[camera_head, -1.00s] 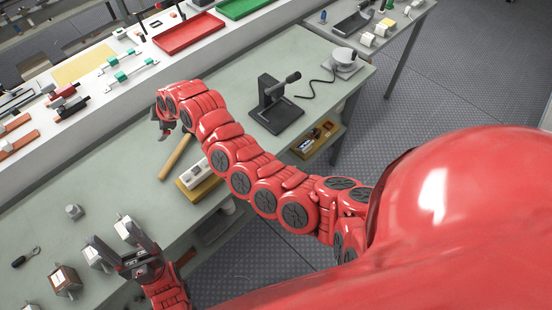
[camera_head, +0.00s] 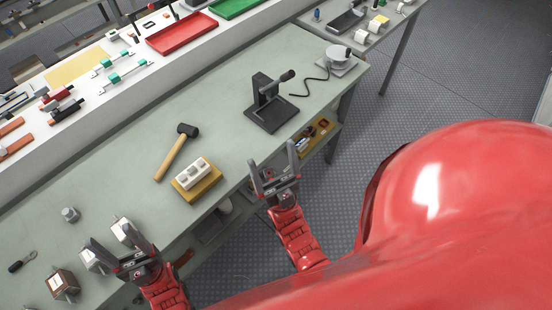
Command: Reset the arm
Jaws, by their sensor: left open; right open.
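My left gripper (camera_head: 116,249) is open at the front edge of the green-grey workbench, at the lower left. Metal box-like parts (camera_head: 97,257) stand just beyond and beside its fingers; I cannot tell whether they touch. My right gripper (camera_head: 271,163) is open and empty, fingers pointing up, by the bench's front edge right of the white block. Its arm is drawn in close to my body, and most of it is hidden by my red shell.
The workbench (camera_head: 130,185) holds a mallet (camera_head: 177,151), a white block on a yellow base (camera_head: 196,176), and a black stand (camera_head: 270,105). A small grey part (camera_head: 70,214) and a black-handled tool (camera_head: 22,262) lie at left. A red tray (camera_head: 182,34) is on the back shelf.

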